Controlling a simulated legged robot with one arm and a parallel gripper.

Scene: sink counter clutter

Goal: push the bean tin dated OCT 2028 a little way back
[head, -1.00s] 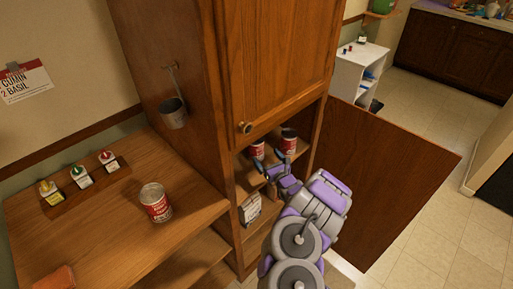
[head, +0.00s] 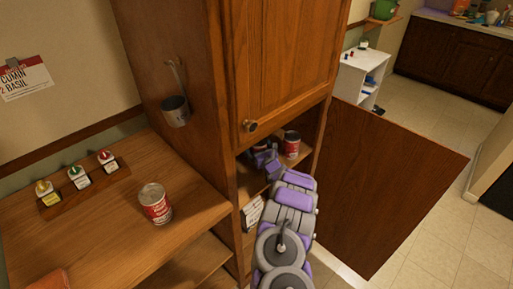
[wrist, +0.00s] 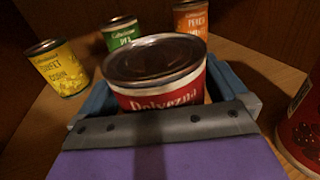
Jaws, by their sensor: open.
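A red tin with a white band and partly readable lettering (wrist: 158,88) stands upright between the blue fingers of my gripper (wrist: 162,90) in the wrist view. The fingers are open on either side of it; whether they touch it I cannot tell. In the head view my gripper (head: 268,160) is inside the open cabinet compartment and mostly hides this tin. A second red tin (head: 292,145) stands to its right, and a red tin shows at the right edge of the wrist view (wrist: 302,130). No date is readable on either.
Behind the held-between tin stand a yellow corn tin (wrist: 60,68), a green pea tin (wrist: 120,33) and an orange peach tin (wrist: 190,20). The open cabinet door (head: 385,180) is right of my arm. Another red tin (head: 155,204) stands on the left counter.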

